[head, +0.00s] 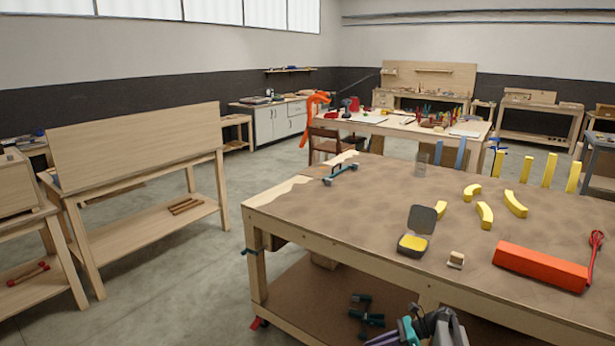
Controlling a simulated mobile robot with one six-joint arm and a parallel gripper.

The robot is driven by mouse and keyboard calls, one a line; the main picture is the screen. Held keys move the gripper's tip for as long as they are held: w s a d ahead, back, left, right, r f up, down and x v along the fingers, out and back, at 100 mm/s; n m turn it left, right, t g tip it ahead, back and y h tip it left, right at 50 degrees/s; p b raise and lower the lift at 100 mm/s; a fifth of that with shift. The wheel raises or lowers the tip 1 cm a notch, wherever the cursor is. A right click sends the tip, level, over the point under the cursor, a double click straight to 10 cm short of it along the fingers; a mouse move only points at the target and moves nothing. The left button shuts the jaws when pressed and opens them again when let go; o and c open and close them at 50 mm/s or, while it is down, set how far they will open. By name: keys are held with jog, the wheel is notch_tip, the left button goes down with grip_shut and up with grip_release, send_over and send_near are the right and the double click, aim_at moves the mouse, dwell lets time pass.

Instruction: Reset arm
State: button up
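My gripper (438,325) shows at the bottom edge of the head view, right of centre, in front of the near workbench (370,206). Only its dark end and some purple and teal parts of my arm are visible. The rest is cut off by the picture edge. I see nothing held in it, but I cannot make out whether its fingers are apart or together.
Open floor (180,285) lies left, before a wooden bench (140,150).

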jog(key=s+a+f+n+g+h+b, duration=0.1)
jog(key=s+a+f+n+g, duration=0.1)
jog(key=s+a+f, duration=0.5)
jog(key=s+a+f+n+g+h, duration=0.2)
jog(key=s+f, duration=0.3)
jog(key=s, duration=0.5)
jog(key=s+a+f+n+g+h+b, duration=0.1)
jog(key=s+a+f+n, duration=0.1)
jog(key=s+a+f, duration=0.45)
jog(key=s+d+f+n+g+h, duration=0.1)
jog(key=s+f+n, duration=0.1)
jog(key=s, duration=0.4)
jog(key=s+d+f+n+h, duration=0.1)
jog(key=s+n+h, duration=0.15)
jog(key=s, duration=0.25)
jog(key=s+d+f+n+g+h, duration=0.1)
jog(key=s+d+f+n, duration=0.1)
jog(key=s, duration=0.4)
jog(key=s+d+n+h, duration=0.3)
jog(key=d+n, duration=0.3)
jog(key=n, duration=0.4)
jog(key=shift+d+t+h, duration=0.35)
jog(key=shift+t, duration=0.05)
jog(key=shift+s+a, duration=0.1)
